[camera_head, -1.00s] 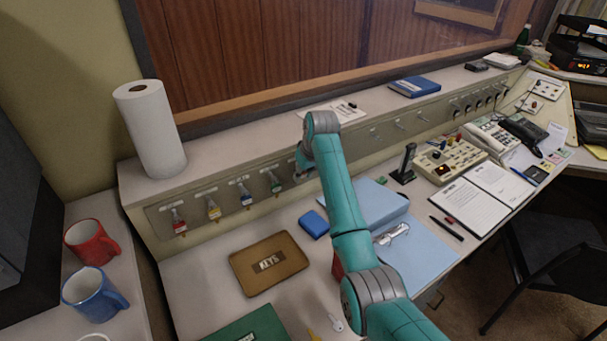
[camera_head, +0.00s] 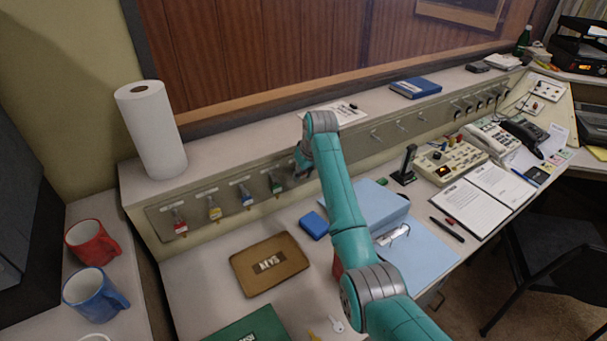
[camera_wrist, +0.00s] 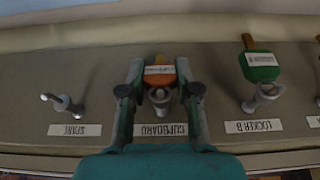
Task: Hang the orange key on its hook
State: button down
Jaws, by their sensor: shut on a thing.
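The orange key (camera_wrist: 158,62) with a white label shows in the wrist view between the two fingers of my gripper (camera_wrist: 158,72), which is shut on it. The key is right at the metal hook (camera_wrist: 160,96) above the label CUPBOARD (camera_wrist: 160,129). I cannot tell whether its ring is around the hook. In the head view my gripper (camera_head: 303,168) is at the hook panel, and my arm hides the key there.
The green key (camera_wrist: 259,68) hangs on the neighbouring hook, LOCKER B. The SPARE hook (camera_wrist: 64,103) is bare. Red (camera_head: 180,226), yellow (camera_head: 214,212) and blue (camera_head: 247,199) keys hang further left in the head view. A brown KEYS tray (camera_head: 250,278) lies on the desk below.

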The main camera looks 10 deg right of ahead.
jog(key=shift+w+a+r, duration=0.2)
jog(key=shift+w, duration=0.1)
jog(key=c, duration=0.7)
grip_release()
jog(key=shift+c, duration=0.2)
jog(key=shift+f, duration=0.15)
jog(key=shift+s+d, duration=0.1)
jog(key=shift+v, duration=2.95)
